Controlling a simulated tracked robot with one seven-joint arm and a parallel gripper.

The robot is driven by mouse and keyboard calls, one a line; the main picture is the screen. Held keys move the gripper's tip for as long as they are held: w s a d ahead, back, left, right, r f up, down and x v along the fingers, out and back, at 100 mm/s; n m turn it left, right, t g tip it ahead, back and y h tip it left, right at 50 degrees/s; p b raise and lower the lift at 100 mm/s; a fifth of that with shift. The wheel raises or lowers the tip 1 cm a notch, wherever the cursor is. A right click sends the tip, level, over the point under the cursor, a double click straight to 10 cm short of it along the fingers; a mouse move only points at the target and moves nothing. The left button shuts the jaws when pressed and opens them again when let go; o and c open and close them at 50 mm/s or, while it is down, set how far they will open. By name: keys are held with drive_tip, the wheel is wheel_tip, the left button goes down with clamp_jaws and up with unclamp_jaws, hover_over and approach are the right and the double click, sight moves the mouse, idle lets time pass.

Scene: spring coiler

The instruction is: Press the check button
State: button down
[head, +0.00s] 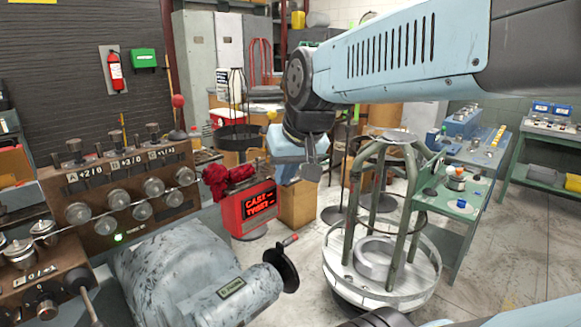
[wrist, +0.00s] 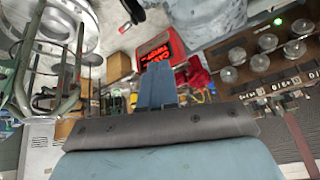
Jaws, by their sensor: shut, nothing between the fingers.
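A small green lit button (head: 118,238) sits low on the brown control panel (head: 92,188), below a row of round knobs, with a small label to its right. I take it to be the check button. It also shows near the top right of the wrist view (wrist: 278,21). My gripper (head: 311,172) is in the middle of the head view, shut and empty, in the air well to the right of the panel. In the wrist view my shut gripper (wrist: 157,72) points away from the camera, with the button beyond it to the right.
A grey worn motor housing (head: 185,262) stands in front of the panel, with a dark disc at its right end. A lever with a red ball (head: 178,101) rises behind the panel. A red sign box (head: 248,209) and a round green-framed stand (head: 388,280) are nearby.

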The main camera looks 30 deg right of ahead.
drive_tip(key=w+d+m+t, duration=0.1)
drive_tip(key=w+d+m, duration=0.3)
drive_tip(key=w+d, duration=0.6)
drive_tip(key=w+d+f+m+t+h, duration=0.1)
drive_tip(key=w+d+m, duration=0.3)
drive_tip(key=w+d, duration=0.7)
drive_tip(key=w+t, duration=0.1)
drive_tip(key=w, duration=0.6)
drive_tip(key=shift+w+f+m, duration=0.2)
drive_tip(key=shift+m, duration=0.2)
drive_tip(key=shift+f, duration=4.4)
drive_tip(key=shift+f, duration=0.1)
drive_tip(key=shift+s+f, duration=0.1)
drive_tip(key=shift+f, duration=0.15)
